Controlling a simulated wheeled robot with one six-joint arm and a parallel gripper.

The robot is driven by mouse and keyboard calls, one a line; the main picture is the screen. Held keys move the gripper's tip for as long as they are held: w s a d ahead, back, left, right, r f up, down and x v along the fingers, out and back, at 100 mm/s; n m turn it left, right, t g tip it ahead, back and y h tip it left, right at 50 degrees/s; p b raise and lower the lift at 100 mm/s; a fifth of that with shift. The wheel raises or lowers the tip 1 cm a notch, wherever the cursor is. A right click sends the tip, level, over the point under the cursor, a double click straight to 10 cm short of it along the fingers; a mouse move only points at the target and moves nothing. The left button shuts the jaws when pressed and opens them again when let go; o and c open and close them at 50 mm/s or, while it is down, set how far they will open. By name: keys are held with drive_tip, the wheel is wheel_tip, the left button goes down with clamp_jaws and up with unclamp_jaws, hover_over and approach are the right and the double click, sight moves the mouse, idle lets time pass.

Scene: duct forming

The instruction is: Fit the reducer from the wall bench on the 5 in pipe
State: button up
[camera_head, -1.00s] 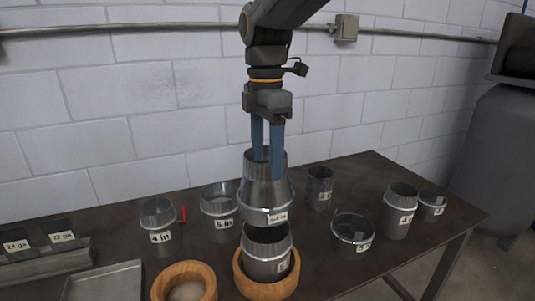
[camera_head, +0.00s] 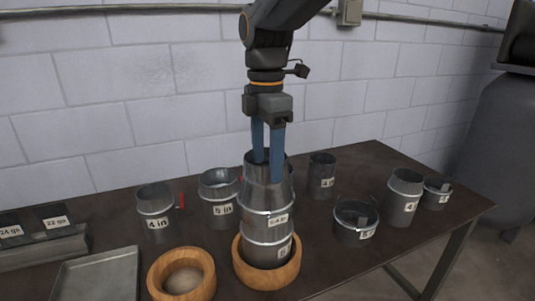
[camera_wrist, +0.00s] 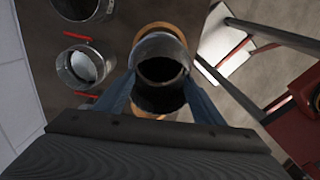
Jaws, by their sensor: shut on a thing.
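The reducer (camera_head: 267,200), a grey metal cone-shaped piece with a white label, stands upright on top of a metal pipe (camera_head: 262,252). The pipe stands in a round wooden ring (camera_head: 240,277); its label is too small to read surely. The reducer's lower edge meets the pipe's top with no gap visible, but how far they overlap I cannot tell. My gripper (camera_head: 267,170), with blue fingers, is shut on the reducer's narrow upper rim. In the wrist view the reducer (camera_wrist: 162,45) shows between the fingers, open end toward the camera.
An empty wooden ring (camera_head: 181,278) is left of the pipe. A 4 in pipe (camera_head: 155,212) and a 5 in pipe (camera_head: 219,198) stand behind. Several other fittings stand right, including a short wide one (camera_head: 355,221). A metal tray (camera_head: 95,277) lies front left; a block wall is behind.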

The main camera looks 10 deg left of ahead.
drive_tip(key=shift+f+b, duration=0.6)
drive_tip(key=shift+f, duration=1.55)
drive_tip(key=o, duration=1.6)
drive_tip(key=shift+w+r+b, duration=0.1)
drive_tip(key=shift+r+b, duration=0.85)
drive_tip(key=shift+r, duration=2.95)
